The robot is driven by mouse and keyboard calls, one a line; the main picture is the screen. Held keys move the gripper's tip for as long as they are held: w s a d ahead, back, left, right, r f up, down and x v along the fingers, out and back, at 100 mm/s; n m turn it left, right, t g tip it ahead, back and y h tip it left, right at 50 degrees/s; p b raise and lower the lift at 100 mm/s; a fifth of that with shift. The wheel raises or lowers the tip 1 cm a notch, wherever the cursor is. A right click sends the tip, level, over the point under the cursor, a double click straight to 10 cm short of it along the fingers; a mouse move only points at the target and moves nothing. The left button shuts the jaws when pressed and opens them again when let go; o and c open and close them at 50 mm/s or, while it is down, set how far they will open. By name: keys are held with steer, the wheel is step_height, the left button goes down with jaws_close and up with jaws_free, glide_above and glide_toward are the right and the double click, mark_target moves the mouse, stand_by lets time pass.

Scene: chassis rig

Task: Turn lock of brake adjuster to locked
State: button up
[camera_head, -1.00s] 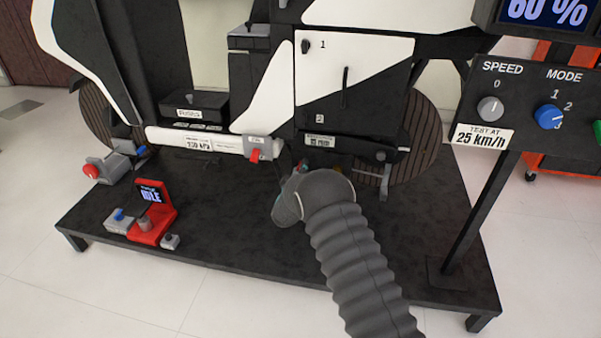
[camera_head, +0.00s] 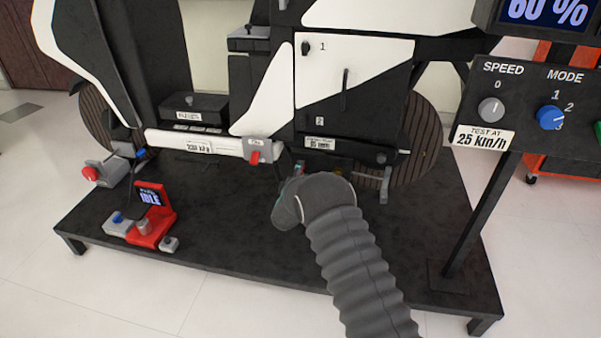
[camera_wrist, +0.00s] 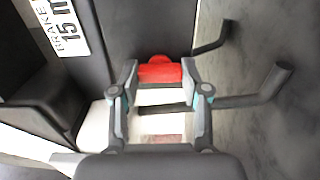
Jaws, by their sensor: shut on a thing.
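In the wrist view my gripper (camera_wrist: 160,85) has its two fingers closed on a red knob (camera_wrist: 160,72), one finger on each side. The red knob sits beside a black panel with a white label reading BRAKE and 15 mm (camera_wrist: 60,28), so it looks like the lock of the brake adjuster. A dark rod with a bent end (camera_wrist: 240,100) runs behind the fingers. In the head view my wrist hides the knob and fingertips; the adjuster's dark housing with its small label (camera_head: 320,143) shows above it. The lock's exact angle cannot be told.
A grey clamp with a red lever (camera_head: 256,156) sits left of the adjuster on a white tube. A red stand with an IDLE screen (camera_head: 151,196) is on the black platform at left. A control panel on a post (camera_head: 530,105) stands at right.

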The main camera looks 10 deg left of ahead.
steer(key=shift+a+r, duration=0.1)
steer(key=shift+a, duration=0.05)
steer(key=o, duration=1.1)
steer(key=shift+o, duration=0.2)
steer(key=s, duration=1.2)
